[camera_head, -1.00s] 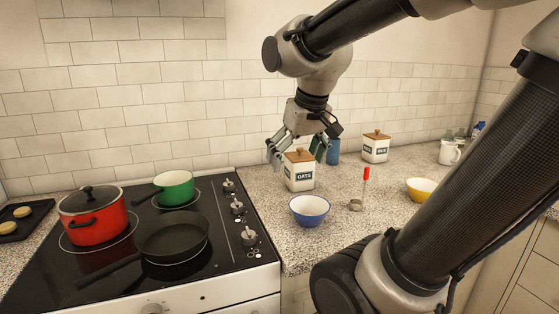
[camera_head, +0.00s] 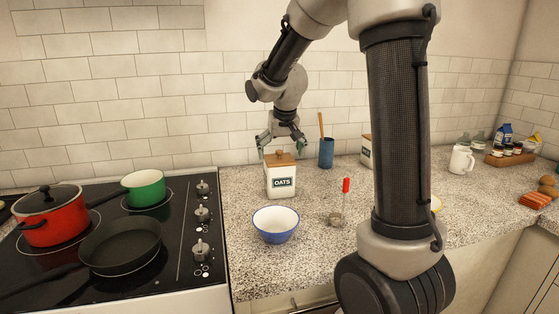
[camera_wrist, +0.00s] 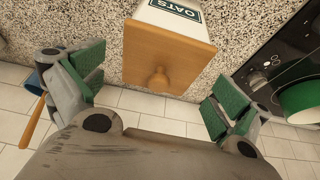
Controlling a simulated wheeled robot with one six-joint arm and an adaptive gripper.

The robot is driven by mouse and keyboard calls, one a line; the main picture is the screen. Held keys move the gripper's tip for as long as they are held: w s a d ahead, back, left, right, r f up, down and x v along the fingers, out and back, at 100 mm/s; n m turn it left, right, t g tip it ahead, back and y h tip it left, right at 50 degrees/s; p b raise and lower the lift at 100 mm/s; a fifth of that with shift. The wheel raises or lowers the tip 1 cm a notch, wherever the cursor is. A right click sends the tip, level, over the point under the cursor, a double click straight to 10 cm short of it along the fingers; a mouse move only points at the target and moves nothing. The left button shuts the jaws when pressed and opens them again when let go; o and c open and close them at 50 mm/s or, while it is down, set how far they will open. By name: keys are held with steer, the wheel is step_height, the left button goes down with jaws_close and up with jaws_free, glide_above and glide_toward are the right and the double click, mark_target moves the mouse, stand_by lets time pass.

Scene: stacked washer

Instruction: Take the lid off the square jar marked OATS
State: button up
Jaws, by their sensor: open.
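The square white jar marked OATS (camera_head: 281,182) stands upright on the speckled counter, right of the stove. Its flat wooden lid (camera_head: 279,159) with a round knob is on it. My gripper (camera_head: 281,146) is open just above the lid, with its fingers spread to either side. In the wrist view the lid (camera_wrist: 168,55) and its knob (camera_wrist: 158,78) lie between the open green-padded fingers (camera_wrist: 158,92), not touched by them as far as I can see.
A blue bowl (camera_head: 275,225) stands in front of the jar, with a red-handled scoop (camera_head: 341,200) to its right. A blue utensil holder (camera_head: 326,153) and a second lidded jar (camera_head: 365,152) stand behind to the right. The green pot (camera_head: 144,188) sits on the stove to the left.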

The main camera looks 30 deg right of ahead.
steer(key=shift+w+f, duration=0.2)
steer(key=shift+f, duration=0.3)
steer(key=shift+c, duration=0.2)
steer(key=c, duration=0.9)
steer(key=shift+r, duration=0.1)
